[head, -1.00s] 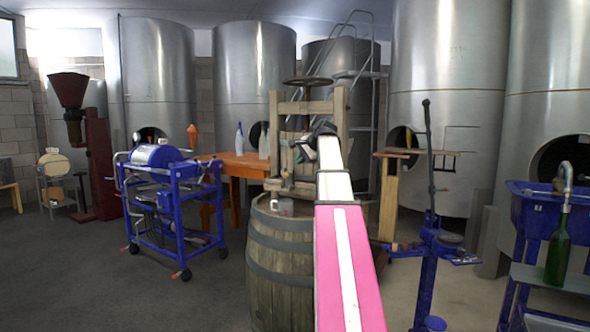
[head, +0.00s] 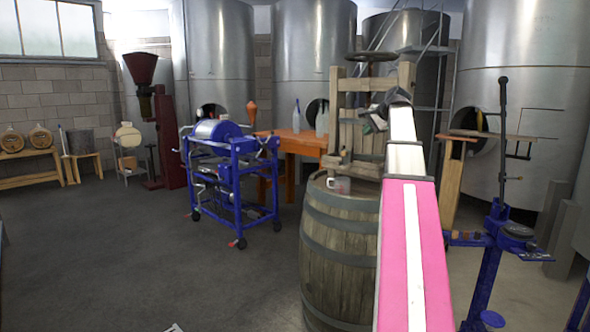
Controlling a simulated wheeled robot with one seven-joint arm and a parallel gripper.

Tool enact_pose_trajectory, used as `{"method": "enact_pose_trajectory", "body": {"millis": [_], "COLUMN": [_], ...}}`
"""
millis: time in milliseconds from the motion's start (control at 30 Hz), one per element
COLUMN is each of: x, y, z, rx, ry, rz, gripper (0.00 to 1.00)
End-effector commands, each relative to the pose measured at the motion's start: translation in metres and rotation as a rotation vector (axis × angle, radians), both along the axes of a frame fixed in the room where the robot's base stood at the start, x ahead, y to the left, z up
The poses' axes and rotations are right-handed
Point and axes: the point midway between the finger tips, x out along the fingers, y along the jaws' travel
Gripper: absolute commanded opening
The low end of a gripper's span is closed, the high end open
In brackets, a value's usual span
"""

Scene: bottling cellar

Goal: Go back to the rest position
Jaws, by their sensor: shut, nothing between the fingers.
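My arm, with its pink and white links, reaches up and forward from the lower right of the head view. My gripper (head: 371,121) is at its far end, small and partly hidden by the dark wrist. It is shut and empty, and shows in front of the wooden press (head: 362,100). The arm passes in front of the right side of the wooden barrel (head: 330,235). A clear mug (head: 341,186) stands on the barrel top, left of the arm.
A blue wheeled machine (head: 232,180) stands left of the barrel, with an orange table (head: 300,140) behind. A blue stand (head: 490,265) is right of the arm. Steel tanks (head: 315,60) line the back. The floor (head: 130,250) at left is clear.

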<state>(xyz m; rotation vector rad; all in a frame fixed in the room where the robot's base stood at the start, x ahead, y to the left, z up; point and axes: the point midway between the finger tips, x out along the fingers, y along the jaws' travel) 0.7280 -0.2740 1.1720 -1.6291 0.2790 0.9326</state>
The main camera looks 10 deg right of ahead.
Motion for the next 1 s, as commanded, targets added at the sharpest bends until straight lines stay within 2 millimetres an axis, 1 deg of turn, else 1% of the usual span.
{"method": "enact_pose_trajectory", "body": {"millis": [67, 167, 267, 300, 367, 400, 467, 500, 567, 600, 667, 700, 767, 800, 867, 900, 967, 1000], "x": [0.0, 0.002, 0.002, 0.001, 0.0, -0.002, -0.005, -0.008, -0.013, -0.018, -0.025, -0.03, -0.039, -0.045, -0.056, -0.063, -0.075, -0.083], "y": [0.006, 0.019, 0.038, 0.046, 0.058, 0.066, 0.078, 0.087, 0.099, 0.107, 0.119, 0.128, 0.14, 0.148, 0.16, 0.167, 0.179, 0.186], "z": [-0.015, -0.049, -0.096, -0.117, -0.146, -0.164, -0.192, -0.211, -0.238, -0.256, -0.282, -0.299, -0.324, -0.34, -0.364, -0.379, -0.402, -0.417], "rx": [-0.008, -0.037, -0.078, -0.096, -0.124, -0.145, -0.172, -0.192, -0.22, -0.239, -0.267, -0.286, -0.315, -0.333, -0.361, -0.381, -0.409, -0.428], "ry": [0.009, 0.033, 0.063, 0.076, 0.095, 0.108, 0.127, 0.14, 0.159, 0.171, 0.19, 0.203, 0.22, 0.233, 0.251, 0.263, 0.28, 0.292], "rz": [0.011, 0.039, 0.082, 0.101, 0.132, 0.153, 0.186, 0.208, 0.242, 0.266, 0.302, 0.329, 0.367, 0.394, 0.434, 0.462, 0.505, 0.535], "gripper": [0.0, 0.0, 0.0, 0.0, 0.0, 0.0, 0.0, 0.0, 0.0, 0.0, 0.0, 0.0, 0.0, 0.0, 0.0, 0.0, 0.0, 0.0]}}
